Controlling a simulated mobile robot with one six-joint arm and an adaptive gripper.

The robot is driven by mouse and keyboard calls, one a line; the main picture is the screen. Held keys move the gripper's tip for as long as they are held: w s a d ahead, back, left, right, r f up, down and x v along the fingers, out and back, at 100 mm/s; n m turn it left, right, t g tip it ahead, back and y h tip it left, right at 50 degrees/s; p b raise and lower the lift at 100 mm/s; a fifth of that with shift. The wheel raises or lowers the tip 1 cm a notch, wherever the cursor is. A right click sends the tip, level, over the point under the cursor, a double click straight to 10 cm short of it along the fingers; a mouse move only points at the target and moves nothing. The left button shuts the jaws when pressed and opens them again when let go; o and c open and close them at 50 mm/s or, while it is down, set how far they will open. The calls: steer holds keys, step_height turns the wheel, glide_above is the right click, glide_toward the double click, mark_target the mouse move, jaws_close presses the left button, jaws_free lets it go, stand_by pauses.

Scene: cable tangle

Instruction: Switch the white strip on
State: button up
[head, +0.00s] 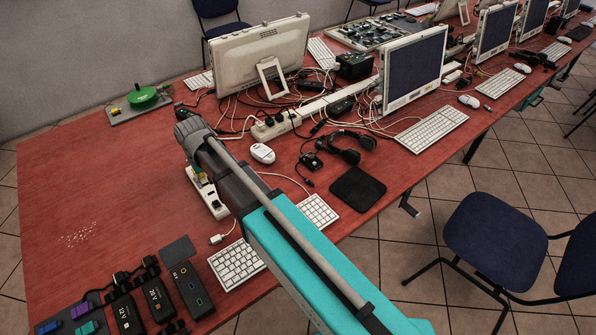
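A white strip (216,209) lies on the red table, left of my arm and partly hidden by it. Small dark and yellowish parts show on its top; I cannot make out a switch or its position. A second whitish strip (264,131) with black plugs lies farther back among cables, beyond the white mouse. I cannot tell which strip is the task's. My teal and grey arm reaches from the bottom right over the table and ends in a grey joint near the first strip. My gripper's fingers do not show.
A white keyboard (237,265), several black adapters and a power box (190,291) lie near the front. Monitors, a headset (352,147) and tangled cables crowd the back. A green round device (142,96) stands at the far left. The left tabletop (95,180) is mostly clear.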

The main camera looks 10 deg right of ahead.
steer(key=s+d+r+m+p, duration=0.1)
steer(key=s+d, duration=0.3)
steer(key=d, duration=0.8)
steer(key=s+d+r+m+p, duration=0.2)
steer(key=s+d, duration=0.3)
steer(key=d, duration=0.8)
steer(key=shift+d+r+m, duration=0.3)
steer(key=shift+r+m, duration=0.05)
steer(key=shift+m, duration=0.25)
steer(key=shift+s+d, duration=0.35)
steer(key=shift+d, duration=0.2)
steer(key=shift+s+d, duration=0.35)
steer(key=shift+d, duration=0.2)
